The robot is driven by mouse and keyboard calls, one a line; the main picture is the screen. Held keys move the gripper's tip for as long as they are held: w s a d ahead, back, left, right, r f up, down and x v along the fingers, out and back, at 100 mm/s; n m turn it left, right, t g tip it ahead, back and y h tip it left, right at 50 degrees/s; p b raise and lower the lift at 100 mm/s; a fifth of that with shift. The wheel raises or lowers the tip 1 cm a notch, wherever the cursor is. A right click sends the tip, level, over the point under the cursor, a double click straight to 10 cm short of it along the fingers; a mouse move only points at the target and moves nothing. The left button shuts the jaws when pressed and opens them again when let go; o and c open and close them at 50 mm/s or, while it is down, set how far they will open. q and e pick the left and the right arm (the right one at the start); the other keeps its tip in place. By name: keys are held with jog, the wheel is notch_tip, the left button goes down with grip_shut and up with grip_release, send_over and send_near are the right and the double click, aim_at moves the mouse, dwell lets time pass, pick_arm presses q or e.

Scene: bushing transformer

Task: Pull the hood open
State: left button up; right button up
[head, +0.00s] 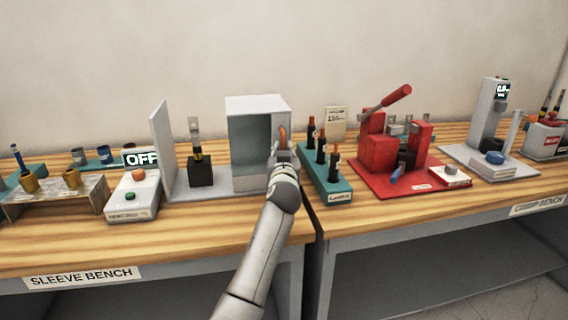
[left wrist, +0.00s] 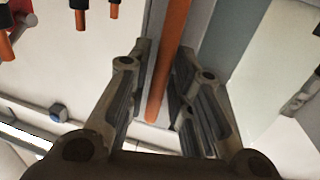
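The hood (head: 258,104) is a light grey box on the wooden sleeve bench, with a darker grey-green face or inside towards me. An upright orange handle (head: 283,135) is at its right side. My left gripper (head: 282,152) is at this handle, partly covering its lower part. In the left wrist view the orange bar (left wrist: 170,60) runs between my two fingers (left wrist: 163,55). The fingers stand a little apart, close to the bar; I cannot tell whether both touch it. My right gripper is not in view.
Left of the hood stand a black block (head: 201,171) with a terminal and an upright grey panel (head: 161,145). A teal rack (head: 331,187) of black-and-orange bushings is close on the right, then a red press (head: 378,150). Some bench top in front is bare.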

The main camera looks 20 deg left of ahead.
pick_arm(q)
jog(key=v, duration=1.1)
jog(key=shift+s+d, duration=0.15)
jog(key=shift+s, duration=0.05)
